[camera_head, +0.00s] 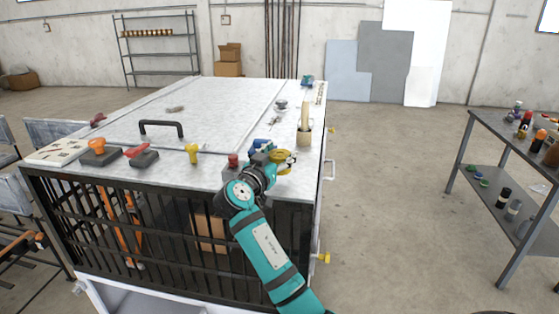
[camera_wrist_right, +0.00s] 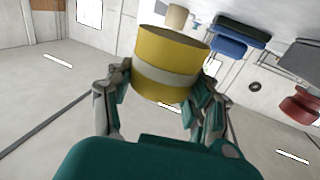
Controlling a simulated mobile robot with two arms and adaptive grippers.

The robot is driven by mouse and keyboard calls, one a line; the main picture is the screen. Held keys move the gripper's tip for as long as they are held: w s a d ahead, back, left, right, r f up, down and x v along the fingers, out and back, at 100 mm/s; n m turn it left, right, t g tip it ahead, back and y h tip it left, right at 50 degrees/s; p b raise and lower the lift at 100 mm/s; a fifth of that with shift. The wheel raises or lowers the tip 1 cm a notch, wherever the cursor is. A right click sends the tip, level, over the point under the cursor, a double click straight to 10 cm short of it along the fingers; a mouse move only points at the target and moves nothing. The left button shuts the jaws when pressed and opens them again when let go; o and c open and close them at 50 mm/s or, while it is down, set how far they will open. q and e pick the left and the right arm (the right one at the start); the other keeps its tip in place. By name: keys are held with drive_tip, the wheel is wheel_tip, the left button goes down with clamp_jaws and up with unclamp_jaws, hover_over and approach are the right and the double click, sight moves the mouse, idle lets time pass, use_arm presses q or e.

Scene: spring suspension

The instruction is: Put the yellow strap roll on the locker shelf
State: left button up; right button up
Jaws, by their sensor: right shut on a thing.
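The yellow strap roll (camera_head: 288,154) is held in my right gripper (camera_head: 277,163), just above the near right corner of a large white-topped unit. In the right wrist view, the yellow roll (camera_wrist_right: 170,53) with a pale band around it sits between the two fingers of my right gripper (camera_wrist_right: 160,90), which is shut on it. My left gripper is not in view. The large unit (camera_head: 215,125) has a black barred front and a pale open space at its bottom. I cannot tell which surface is the locker shelf.
A beige cylinder (camera_head: 304,135), a blue item (camera_head: 260,146), a red-topped item (camera_head: 233,160) and a yellow tool (camera_head: 193,152) stand near the roll. A black handle (camera_head: 161,129) is on the top. A shelf rack (camera_head: 500,150) stands right, across clear floor.

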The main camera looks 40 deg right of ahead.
drive_tip(key=shift+w+d+f+p, duration=0.15)
drive_tip(key=shift+f+p, duration=0.15)
drive_tip(key=shift+f, duration=0.3)
drive_tip(key=shift+w+d+f+p, duration=0.1)
drive_tip(key=shift+f+p, duration=0.2)
drive_tip(key=shift+f, duration=0.7)
drive_tip(key=shift+a, duration=0.1)
drive_tip(key=shift+f+b, duration=0.15)
drive_tip(key=shift+b, duration=0.2)
drive_tip(key=o, duration=1.3)
